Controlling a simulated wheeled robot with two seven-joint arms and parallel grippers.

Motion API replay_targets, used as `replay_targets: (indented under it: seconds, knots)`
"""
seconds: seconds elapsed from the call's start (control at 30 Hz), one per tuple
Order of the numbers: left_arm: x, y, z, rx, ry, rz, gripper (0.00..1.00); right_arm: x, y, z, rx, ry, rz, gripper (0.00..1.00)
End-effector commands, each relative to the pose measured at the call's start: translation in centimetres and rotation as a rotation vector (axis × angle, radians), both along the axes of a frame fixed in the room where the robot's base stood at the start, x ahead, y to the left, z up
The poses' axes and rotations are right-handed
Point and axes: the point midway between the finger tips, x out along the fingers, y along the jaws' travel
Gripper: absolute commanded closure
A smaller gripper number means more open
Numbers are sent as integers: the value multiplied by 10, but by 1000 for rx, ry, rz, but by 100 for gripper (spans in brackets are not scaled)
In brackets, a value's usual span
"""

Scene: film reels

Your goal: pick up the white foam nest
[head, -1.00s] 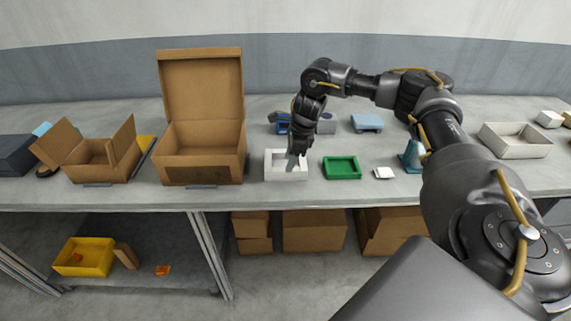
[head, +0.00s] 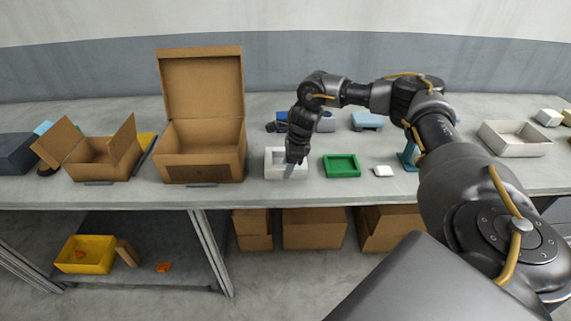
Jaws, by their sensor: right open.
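The white foam nest (head: 272,173) is a small white open tray on the grey table, between the large open cardboard box and the green tray. My right gripper (head: 290,170) reaches down over the nest, its fingertips at the nest's front right part. It is open. The gripper hides part of the nest's right side, and I cannot tell whether the fingers touch it. My left gripper is not in the head view.
The open cardboard box (head: 203,152) stands close on the left. A green tray (head: 341,174) and a small white block (head: 383,171) lie to the right. Blue items (head: 279,126) lie behind. A white tray (head: 515,149) is at far right.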

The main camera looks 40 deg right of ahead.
Motion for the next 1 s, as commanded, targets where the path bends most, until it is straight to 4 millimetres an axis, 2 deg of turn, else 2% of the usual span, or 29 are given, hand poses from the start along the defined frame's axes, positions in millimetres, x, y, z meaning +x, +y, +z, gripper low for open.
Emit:
replay_targets:
  seconds: [0.3,0.67,1.0]
  knots:
    - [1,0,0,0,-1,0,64,0,0,-1,0,0,0,53]
    - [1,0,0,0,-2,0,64,0,0,-1,0,0,0,100]
    - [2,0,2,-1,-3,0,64,0,0,4,0,0,1,100]
